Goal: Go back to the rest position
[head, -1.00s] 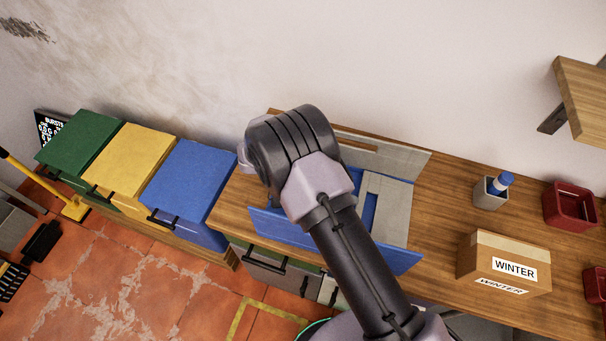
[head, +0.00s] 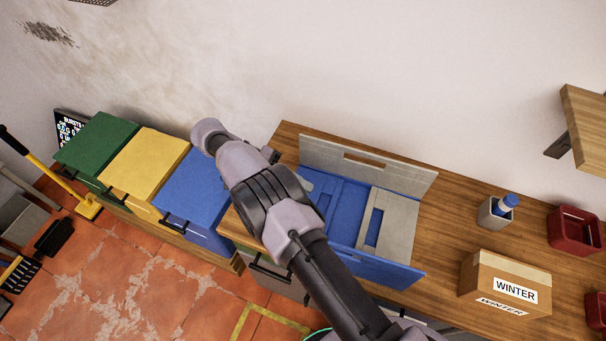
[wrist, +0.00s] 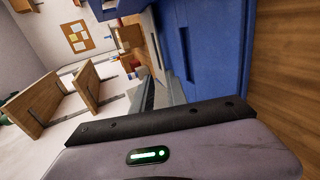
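My gripper (wrist: 159,88) shows in the wrist view as two grey fingers. Nothing is plainly held between them, but the angle does not settle whether they are apart or together. In the head view the fingers cannot be made out. No paint tin is clearly visible in either view.
A blue and grey open case (head: 395,228) stands on the wooden bench (head: 455,205). To its right are a cardboard box marked WINTER (head: 505,283), a grey cup (head: 494,212) and a red bin (head: 573,230). Green (head: 97,140), yellow (head: 143,163) and blue (head: 197,187) bins stand left.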

